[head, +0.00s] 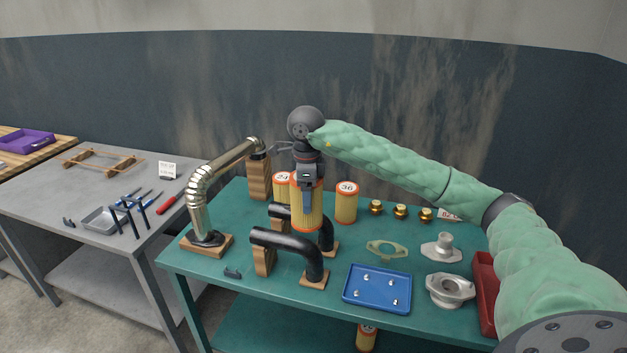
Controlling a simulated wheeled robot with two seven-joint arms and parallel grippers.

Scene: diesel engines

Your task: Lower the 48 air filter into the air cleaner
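My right gripper (307,196) points down and is shut on an orange-and-cream pleated filter (308,217). One finger lies across the filter's front; the far finger is hidden. The filter is upright and covers part of a black hose behind it, so it appears raised off the green table. Its number is hidden by the gripper. A filter marked 24 (281,184) stands behind it on the left, partly covered. A filter marked 36 (347,203) stands to its right. I cannot make out the air cleaner. My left gripper is not in view.
Two black bent hoses (282,239) on wooden blocks sit below and beside the held filter. A metal pipe (197,210) rises at the left. A blue tray (377,289), brass fittings (400,212), grey castings (450,290) and a red bin (485,290) fill the right.

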